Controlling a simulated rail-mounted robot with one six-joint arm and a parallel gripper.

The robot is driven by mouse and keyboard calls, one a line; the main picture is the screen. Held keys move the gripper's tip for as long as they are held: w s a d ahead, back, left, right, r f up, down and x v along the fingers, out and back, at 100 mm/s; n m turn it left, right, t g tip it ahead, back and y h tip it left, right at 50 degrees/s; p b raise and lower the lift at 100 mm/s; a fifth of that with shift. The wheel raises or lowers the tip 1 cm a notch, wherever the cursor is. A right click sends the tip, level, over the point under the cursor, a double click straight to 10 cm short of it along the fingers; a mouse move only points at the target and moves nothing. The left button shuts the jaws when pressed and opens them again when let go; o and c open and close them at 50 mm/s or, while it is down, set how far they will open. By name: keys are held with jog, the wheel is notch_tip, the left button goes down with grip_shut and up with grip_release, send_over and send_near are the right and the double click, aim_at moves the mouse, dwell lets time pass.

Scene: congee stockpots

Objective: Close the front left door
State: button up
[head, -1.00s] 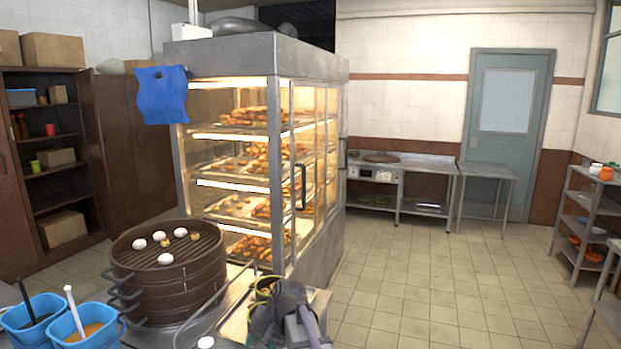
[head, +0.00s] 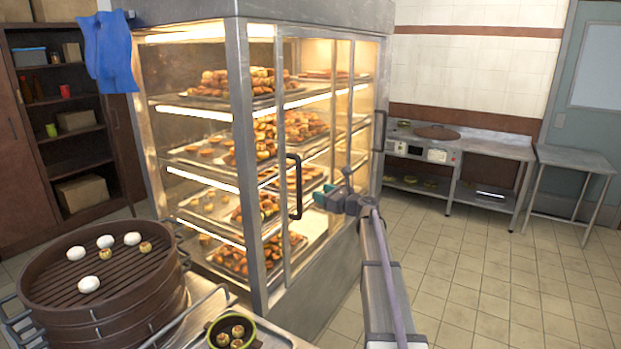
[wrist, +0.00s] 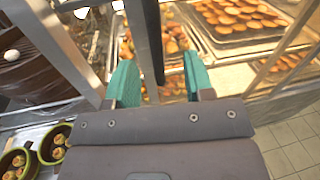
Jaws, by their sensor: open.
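The lit glass display cabinet (head: 312,12) has glazed doors on its right-hand side. The front left door has a dark vertical handle (head: 295,187) near its left frame bar, which stands a little right of the cabinet's corner post (head: 243,170). A strip between post and bar looks uncovered. My gripper (head: 327,196) is open, in front of the door, just right of the handle in the head view. In the wrist view the dark handle (wrist: 150,40) shows between my two green fingers (wrist: 158,68); contact cannot be told.
Another handle (head: 380,130) is farther right on the cabinet. A steamer (head: 100,275) and bowl (head: 231,332) sit at lower left. A steel counter (head: 490,145) stands behind at right. The tiled floor (head: 480,260) at right is clear.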

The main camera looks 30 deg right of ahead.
aim_at(301, 185)
jog(key=shift+m, duration=0.7)
jog(key=x, duration=0.7)
jog(key=a+x, duration=0.1)
jog(key=x, duration=0.2)
jog(key=shift+r, duration=0.3)
jog(key=shift+c, duration=0.3)
grip_shut()
